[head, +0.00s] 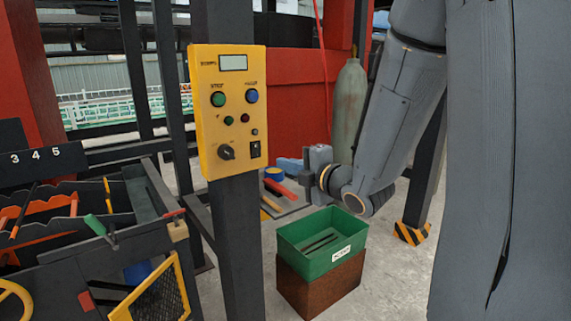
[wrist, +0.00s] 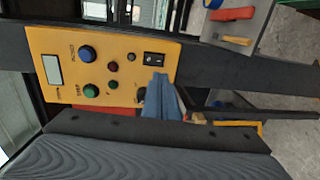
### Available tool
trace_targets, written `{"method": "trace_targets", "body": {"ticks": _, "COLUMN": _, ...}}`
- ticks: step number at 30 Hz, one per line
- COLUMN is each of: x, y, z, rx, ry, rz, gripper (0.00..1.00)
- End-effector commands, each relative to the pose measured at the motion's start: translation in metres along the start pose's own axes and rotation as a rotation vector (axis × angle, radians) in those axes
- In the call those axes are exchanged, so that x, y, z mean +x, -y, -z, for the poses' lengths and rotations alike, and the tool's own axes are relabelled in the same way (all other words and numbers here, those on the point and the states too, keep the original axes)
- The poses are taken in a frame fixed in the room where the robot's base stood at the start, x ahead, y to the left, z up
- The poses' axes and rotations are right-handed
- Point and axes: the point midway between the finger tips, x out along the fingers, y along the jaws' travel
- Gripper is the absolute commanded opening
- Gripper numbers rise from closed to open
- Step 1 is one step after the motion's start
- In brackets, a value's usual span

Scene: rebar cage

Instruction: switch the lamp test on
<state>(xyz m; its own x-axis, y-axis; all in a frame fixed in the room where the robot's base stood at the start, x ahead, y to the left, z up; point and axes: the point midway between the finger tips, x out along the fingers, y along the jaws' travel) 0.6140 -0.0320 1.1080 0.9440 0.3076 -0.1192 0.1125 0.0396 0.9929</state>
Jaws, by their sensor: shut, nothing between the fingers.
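A yellow control panel (head: 206,135) is fixed to a dark post and also shows, turned sideways, in the wrist view (wrist: 110,45). It has a black rocker switch (head: 255,149), seen closer in the wrist view (wrist: 153,58), and a black rotary knob (head: 226,152). No label is readable as lamp test, and I cannot tell the rocker's position. My gripper (head: 281,164) is to the right of the panel, with its blue fingers pointing left. In the wrist view the fingers (wrist: 157,80) are shut and empty, appear just below the rocker and partly cover the knob (wrist: 140,95).
The panel also carries a display (head: 233,62), a green button (head: 218,99), a blue button (head: 252,96) and small lamps or buttons. A green bin (head: 312,264) stands on a brown block at lower right. A tool rack (head: 70,250) is at left.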

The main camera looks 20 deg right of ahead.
Motion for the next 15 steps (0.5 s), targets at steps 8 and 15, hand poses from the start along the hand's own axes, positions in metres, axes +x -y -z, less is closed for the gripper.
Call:
{"method": "trace_targets", "body": {"ticks": 8, "x": 0.055, "y": 0.000, "z": 0.002, "rx": 0.002, "ry": -0.003, "rz": 0.002, "gripper": 0.00}}
{"method": "trace_targets", "body": {"ticks": 15, "x": 0.093, "y": -0.001, "z": 0.001, "rx": 0.003, "ry": -0.001, "rz": 0.002, "gripper": 0.00}}
